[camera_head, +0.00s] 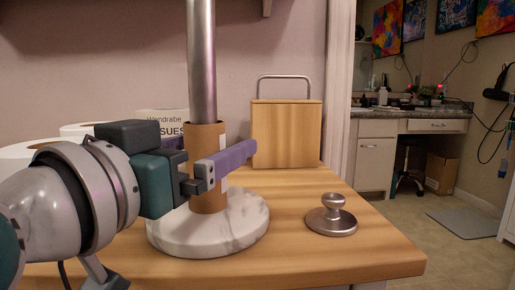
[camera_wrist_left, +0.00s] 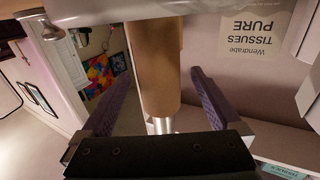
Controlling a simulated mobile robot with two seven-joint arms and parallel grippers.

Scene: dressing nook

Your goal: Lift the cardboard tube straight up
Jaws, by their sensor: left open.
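The brown cardboard tube (camera_head: 207,137) stands upright around the metal pole (camera_head: 202,60), its lower end at the round white marble base (camera_head: 245,228). My left gripper (camera_head: 222,163) is open with its purple fingers on either side of the tube. In the head view one finger crosses in front of the tube and the other is mostly hidden. In the left wrist view the tube (camera_wrist_left: 155,70) lies between the two fingers, with a gap visible on each side. My right gripper is not in view.
A wooden box with a metal handle (camera_head: 285,135) stands behind on the wooden top (camera_head: 370,250). A metal knob (camera_head: 332,217) sits right of the base. A tissue box (camera_head: 165,114) and white rounded items (camera_head: 78,129) are behind my arm. The pole rises above the tube out of view.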

